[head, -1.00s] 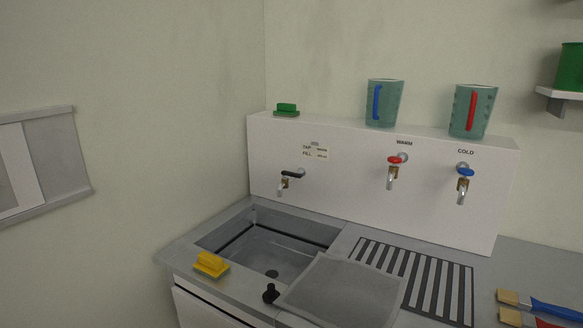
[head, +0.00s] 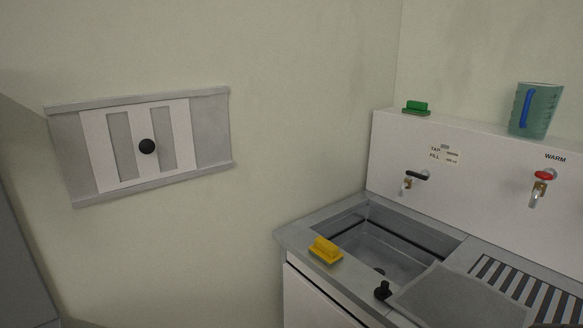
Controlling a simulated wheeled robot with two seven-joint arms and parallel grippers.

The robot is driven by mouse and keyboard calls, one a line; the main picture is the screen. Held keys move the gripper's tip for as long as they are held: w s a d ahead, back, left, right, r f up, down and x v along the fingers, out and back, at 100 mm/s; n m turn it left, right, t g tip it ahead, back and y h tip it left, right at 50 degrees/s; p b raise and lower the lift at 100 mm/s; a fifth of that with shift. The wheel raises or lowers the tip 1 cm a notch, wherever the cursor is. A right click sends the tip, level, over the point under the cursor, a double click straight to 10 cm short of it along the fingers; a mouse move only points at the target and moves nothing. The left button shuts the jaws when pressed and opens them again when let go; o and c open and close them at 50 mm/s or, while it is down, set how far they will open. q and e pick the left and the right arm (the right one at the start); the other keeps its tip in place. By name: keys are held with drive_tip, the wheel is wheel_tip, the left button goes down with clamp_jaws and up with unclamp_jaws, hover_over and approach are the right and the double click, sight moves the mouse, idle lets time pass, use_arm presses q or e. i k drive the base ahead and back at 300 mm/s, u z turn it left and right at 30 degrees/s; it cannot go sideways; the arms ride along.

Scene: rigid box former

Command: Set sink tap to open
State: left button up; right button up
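The sink tap (head: 408,184) with its black lever (head: 418,175) is on the white back panel (head: 470,186) above the sink basin (head: 385,240), at the right of the head view. A small label reading TAP and FILL is beside it. The lever points sideways to the right. I cannot make out any water below the spout. Neither of my grippers shows in the head view.
A warm tap (head: 540,184) with a red handle is further right. A yellow brush or sponge (head: 325,249) lies on the front-left rim, and a black knob (head: 383,291) and grey board (head: 460,298) are at the basin's front.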

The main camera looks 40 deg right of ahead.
sight(409, 174)
drive_tip(key=u, duration=0.9)
drive_tip(key=k, duration=0.85)
drive_tip(key=z, duration=1.45)
